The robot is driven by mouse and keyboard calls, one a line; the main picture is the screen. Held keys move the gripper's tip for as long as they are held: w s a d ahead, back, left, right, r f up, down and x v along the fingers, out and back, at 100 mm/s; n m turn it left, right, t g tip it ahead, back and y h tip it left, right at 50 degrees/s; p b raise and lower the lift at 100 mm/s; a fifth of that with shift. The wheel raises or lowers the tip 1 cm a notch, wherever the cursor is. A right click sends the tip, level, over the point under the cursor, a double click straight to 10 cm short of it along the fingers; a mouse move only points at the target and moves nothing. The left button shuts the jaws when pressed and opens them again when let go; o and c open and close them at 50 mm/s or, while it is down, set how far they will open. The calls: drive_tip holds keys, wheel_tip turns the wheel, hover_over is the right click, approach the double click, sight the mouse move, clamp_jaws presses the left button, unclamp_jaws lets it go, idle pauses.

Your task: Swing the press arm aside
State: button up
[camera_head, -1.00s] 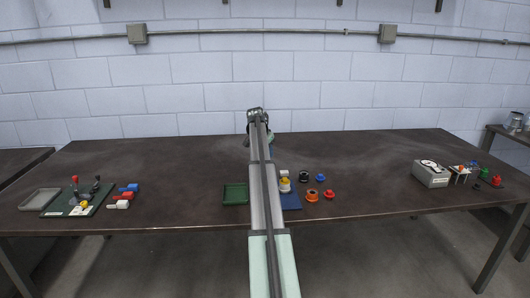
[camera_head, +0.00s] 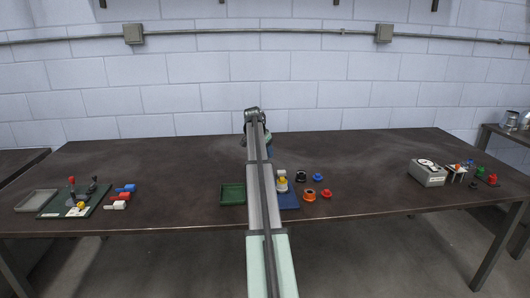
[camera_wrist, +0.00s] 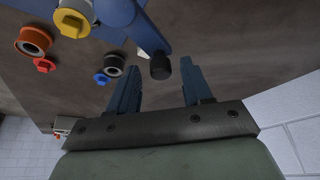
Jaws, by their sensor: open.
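The press arm (camera_wrist: 142,30) is a blue bar ending in a black knob (camera_wrist: 160,67) in the wrist view. My gripper (camera_wrist: 158,75) is open, with one blue finger on each side of the knob in the picture; I cannot tell whether either touches it. A yellow-topped part (camera_wrist: 73,20) with a grey ring stands beside the bar at upper left. In the head view, the blue base (camera_head: 289,202) and the yellow and white part (camera_head: 282,184) show just right of my arm, which hides much of the press.
An orange ring (camera_head: 309,195), red pieces (camera_head: 326,193) and blue and black pieces lie right of the press. A green tray (camera_head: 232,194) lies to its left. A grey box (camera_head: 427,172) stands far right, a lever board (camera_head: 76,203) far left.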

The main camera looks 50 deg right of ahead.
drive_tip(key=v, duration=1.4)
drive_tip(key=shift+w+a+f, duration=0.1)
drive_tip(key=shift+f, duration=0.05)
